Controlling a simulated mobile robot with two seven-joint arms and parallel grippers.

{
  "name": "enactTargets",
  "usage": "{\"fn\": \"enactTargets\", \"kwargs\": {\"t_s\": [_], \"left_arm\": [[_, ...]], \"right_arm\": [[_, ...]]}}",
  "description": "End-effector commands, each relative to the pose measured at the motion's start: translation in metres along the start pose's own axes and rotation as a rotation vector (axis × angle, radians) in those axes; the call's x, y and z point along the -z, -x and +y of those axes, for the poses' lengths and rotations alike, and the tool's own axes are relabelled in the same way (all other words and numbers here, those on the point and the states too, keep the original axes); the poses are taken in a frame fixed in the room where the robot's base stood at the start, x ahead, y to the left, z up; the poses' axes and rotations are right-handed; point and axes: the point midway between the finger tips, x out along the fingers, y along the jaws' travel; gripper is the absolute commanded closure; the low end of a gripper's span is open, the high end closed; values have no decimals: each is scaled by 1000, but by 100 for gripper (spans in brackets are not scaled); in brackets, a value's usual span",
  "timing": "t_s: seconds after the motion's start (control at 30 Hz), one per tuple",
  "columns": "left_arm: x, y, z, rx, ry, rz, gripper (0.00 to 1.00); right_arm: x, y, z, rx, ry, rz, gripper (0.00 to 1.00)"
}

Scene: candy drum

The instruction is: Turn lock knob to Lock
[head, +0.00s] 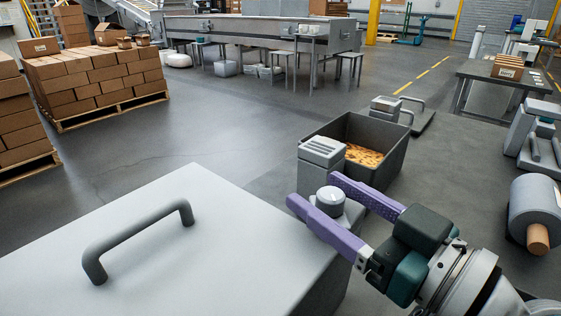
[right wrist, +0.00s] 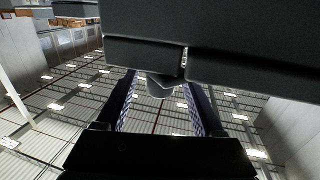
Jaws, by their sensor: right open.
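The lock knob (head: 331,197) is a small round light-grey knob with a pale top, on a grey mount beside the large grey lidded body. My right gripper (head: 315,190) has two purple fingers spread apart, one on each side of the knob. In the right wrist view the knob (right wrist: 160,86) shows between the open fingers (right wrist: 160,100), near their far ends. I cannot tell whether either finger touches it. Any Lock marking is too small to read. My left gripper is not in view.
The large grey cover (head: 230,215) with a dark bar handle (head: 135,238) fills the lower left. A dark bin (head: 392,145) holding orange pieces (head: 364,155) stands behind the knob. A grey cylinder (head: 535,208) lies at the right. Stacked boxes (head: 100,77) stand far left.

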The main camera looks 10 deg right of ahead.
Motion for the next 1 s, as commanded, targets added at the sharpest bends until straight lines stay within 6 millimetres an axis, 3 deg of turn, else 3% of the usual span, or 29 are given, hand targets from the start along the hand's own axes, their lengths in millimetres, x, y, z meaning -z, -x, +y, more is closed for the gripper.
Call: {"fn": "enactTargets", "kwargs": {"t_s": [0.13, 0.73, 1.0], "left_arm": [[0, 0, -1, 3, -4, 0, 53], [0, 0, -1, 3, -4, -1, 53], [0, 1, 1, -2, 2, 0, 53]], "right_arm": [[0, 0, 0, 0, 0, 0, 32], [0, 0, 0, 0, 0, 0, 99], [1, 0, 0, -3, 0, 0, 100]]}}
